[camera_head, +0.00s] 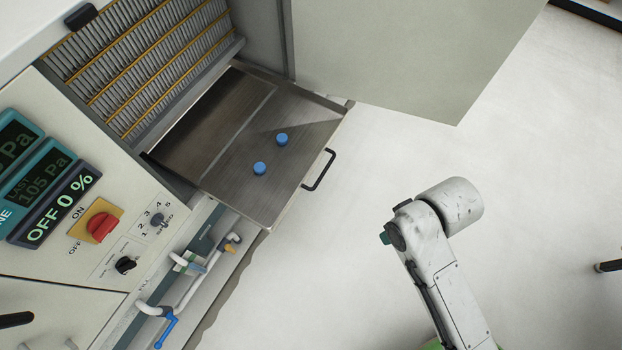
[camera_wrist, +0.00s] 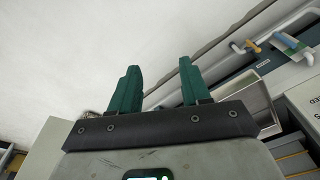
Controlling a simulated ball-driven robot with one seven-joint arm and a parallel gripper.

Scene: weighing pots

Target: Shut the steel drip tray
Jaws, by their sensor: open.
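The steel drip tray (camera_head: 225,165) is pulled out from the lower opening of the cabinet in the head view. It is a shallow brushed-metal tray with a black bar handle (camera_head: 319,170) on its outer front edge. Two small blue round pieces (camera_head: 282,139) lie on it. My gripper (camera_wrist: 160,85) has two green fingers, spread apart with nothing between them in the wrist view. In the head view my arm's end is right of and below the handle, clear of the tray; the fingers are mostly hidden there. A grey box-like edge right of the fingers may be the tray.
A pale cabinet door (camera_head: 410,50) stands open above and right of the tray. The control panel has a red switch (camera_head: 101,226) and a display (camera_head: 54,211). Below are pipes with a blue valve handle (camera_head: 165,331). The pale floor (camera_head: 350,270) right of the tray is clear.

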